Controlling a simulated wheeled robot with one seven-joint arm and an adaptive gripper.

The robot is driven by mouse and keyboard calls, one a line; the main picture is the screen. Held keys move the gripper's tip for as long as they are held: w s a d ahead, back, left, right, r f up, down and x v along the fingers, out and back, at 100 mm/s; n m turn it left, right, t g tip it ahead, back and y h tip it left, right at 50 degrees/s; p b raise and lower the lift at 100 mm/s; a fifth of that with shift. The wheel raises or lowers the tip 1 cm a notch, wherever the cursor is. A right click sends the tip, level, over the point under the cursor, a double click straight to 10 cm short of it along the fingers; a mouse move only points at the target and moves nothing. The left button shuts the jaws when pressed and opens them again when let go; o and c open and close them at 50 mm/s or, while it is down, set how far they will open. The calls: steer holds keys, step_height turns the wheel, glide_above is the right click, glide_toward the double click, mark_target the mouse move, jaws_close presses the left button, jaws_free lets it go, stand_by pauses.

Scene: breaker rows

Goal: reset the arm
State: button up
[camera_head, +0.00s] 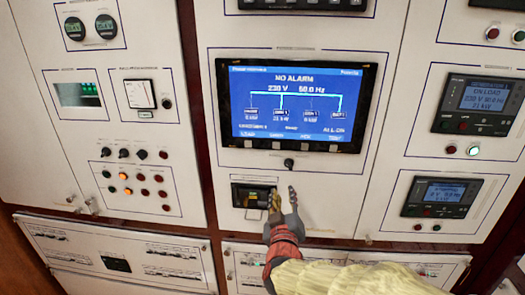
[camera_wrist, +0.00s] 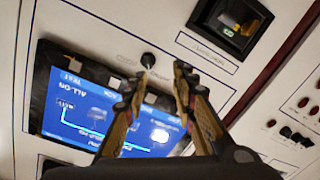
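My gripper (camera_head: 282,200) is in the lower middle of the head view, in front of the central white panel. Its two fingers are apart with nothing between them. In the wrist view my gripper (camera_wrist: 165,80) also shows open, its fingertips near a black round knob (camera_wrist: 148,60). That knob (camera_head: 289,164) sits below the large blue screen (camera_head: 295,105) in the head view. A small dark recessed unit (camera_head: 250,196) is just left of the fingers; it shows at the top of the wrist view (camera_wrist: 232,25). Whether the fingers touch the panel cannot be told.
A left panel (camera_head: 185,80) carries gauges, switches and several lit buttons (camera_head: 125,177). A right panel (camera_head: 400,130) holds two displays, the upper one (camera_head: 480,100) and the lower one (camera_head: 440,195). Lower panels with breaker rows (camera_head: 117,264) run along the bottom.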

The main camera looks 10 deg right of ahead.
steer(key=s+a+f+g+y, duration=0.65)
steer(key=s+a+f, duration=0.25)
steer(key=f, duration=0.3)
steer(key=s+d+m+g, duration=0.1)
steer(key=s+d+g, duration=0.3)
steer(key=s, duration=0.6)
steer(key=s+d+r+m+h+b, duration=0.2)
steer(key=s+d+r, duration=0.4)
steer(key=s+d, duration=0.4)
steer(key=shift+s+d+r+m+g+h, duration=0.2)
steer(key=shift+s+m+g+h, duration=0.15)
steer(key=shift+s+m+h, duration=0.45)
steer(key=shift+s+d, duration=0.1)
steer(key=shift+s, duration=0.1)
